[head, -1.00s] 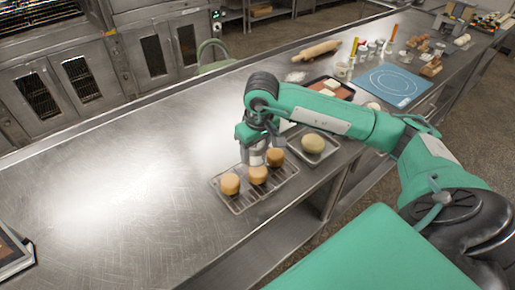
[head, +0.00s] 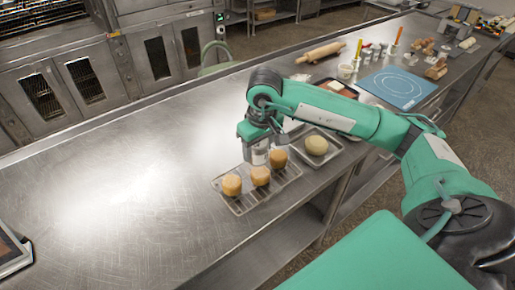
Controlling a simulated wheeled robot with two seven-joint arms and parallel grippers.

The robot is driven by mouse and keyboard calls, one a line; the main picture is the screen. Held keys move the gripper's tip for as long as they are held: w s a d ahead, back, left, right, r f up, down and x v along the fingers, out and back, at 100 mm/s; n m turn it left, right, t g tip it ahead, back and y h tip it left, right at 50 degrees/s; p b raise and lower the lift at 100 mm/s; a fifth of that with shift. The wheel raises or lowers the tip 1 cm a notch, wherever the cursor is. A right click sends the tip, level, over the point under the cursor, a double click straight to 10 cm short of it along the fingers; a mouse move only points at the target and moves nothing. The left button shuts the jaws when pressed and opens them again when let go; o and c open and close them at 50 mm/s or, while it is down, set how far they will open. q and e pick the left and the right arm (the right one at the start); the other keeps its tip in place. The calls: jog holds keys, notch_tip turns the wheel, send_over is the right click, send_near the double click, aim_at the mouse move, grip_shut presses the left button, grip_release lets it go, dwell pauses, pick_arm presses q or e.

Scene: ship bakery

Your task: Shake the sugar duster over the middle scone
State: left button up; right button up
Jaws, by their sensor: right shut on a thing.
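Three round golden scones sit in a row on a metal rack tray (head: 249,204): the left scone (head: 232,185), the middle scone (head: 260,176) and the right scone (head: 278,158). My right gripper (head: 257,145) is shut on the sugar duster (head: 257,156), a small pale metal cylinder. It holds the duster upright just above and behind the middle scone. The duster's top is hidden by the gripper. I cannot tell whether any sugar lies on the scones. My left gripper is not in view.
A small tray with a pale dough ball (head: 316,145) stands right of the scones. Behind are a rolling pin (head: 320,52), a blue mat (head: 396,88) and several jars. A dark-screened device (head: 12,250) sits at the left edge.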

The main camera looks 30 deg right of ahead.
jog(key=shift+d+r, duration=0.25)
jog(key=shift+r, duration=0.45)
jog(key=shift+d+r, duration=0.25)
jog(key=shift+r, duration=0.45)
